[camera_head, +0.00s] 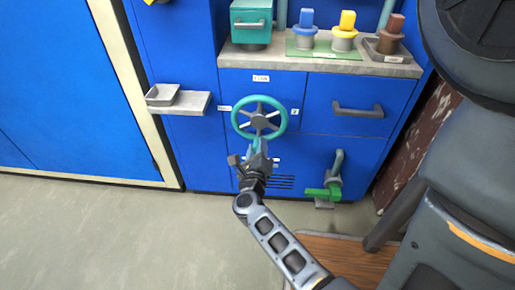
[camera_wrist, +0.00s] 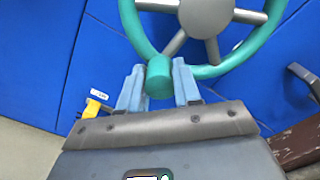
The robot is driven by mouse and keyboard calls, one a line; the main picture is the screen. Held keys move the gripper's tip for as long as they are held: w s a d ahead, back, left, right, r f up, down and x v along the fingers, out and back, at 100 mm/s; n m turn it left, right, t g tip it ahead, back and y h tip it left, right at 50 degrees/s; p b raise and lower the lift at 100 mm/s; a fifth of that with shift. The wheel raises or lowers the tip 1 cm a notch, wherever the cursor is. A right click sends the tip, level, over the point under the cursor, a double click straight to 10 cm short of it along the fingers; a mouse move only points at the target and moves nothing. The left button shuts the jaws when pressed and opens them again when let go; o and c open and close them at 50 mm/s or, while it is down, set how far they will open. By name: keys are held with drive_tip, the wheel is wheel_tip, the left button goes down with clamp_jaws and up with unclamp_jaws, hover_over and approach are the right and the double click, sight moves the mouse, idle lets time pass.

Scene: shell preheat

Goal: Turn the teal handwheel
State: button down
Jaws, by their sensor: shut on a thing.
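The teal handwheel (camera_head: 283,122) is mounted on the front of the blue cabinet, with grey spokes and a grey hub. In the wrist view its teal rim (camera_wrist: 236,60) fills the top, and a short teal knob (camera_wrist: 158,78) stands out from the lower rim. My gripper (camera_head: 260,146) is at the bottom of the wheel. In the wrist view the two light blue fingers of my gripper (camera_wrist: 158,88) are on either side of the knob, shut on it. In the head view my gripper hides the knob and part of the lower rim.
A drawer handle (camera_head: 358,110) is right of the wheel. A green-handled pipe valve (camera_head: 322,192) sits low at the right. Blue, yellow and brown plugs stand on the grey counter (camera_head: 390,69) beside a teal box (camera_head: 251,15). A small shelf (camera_head: 192,103) juts out left.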

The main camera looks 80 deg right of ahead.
drive_tip(key=c, duration=0.8)
unclamp_jaws()
drive_tip(key=shift+s+a+p, duration=0.15)
drive_tip(key=shift+a+p, duration=0.1)
drive_tip(key=shift+a, duration=1.7)
drive_tip(key=shift+s+a+p, duration=0.1)
drive_tip(key=shift+a+p, duration=0.15)
drive_tip(key=shift+a, duration=1.7)
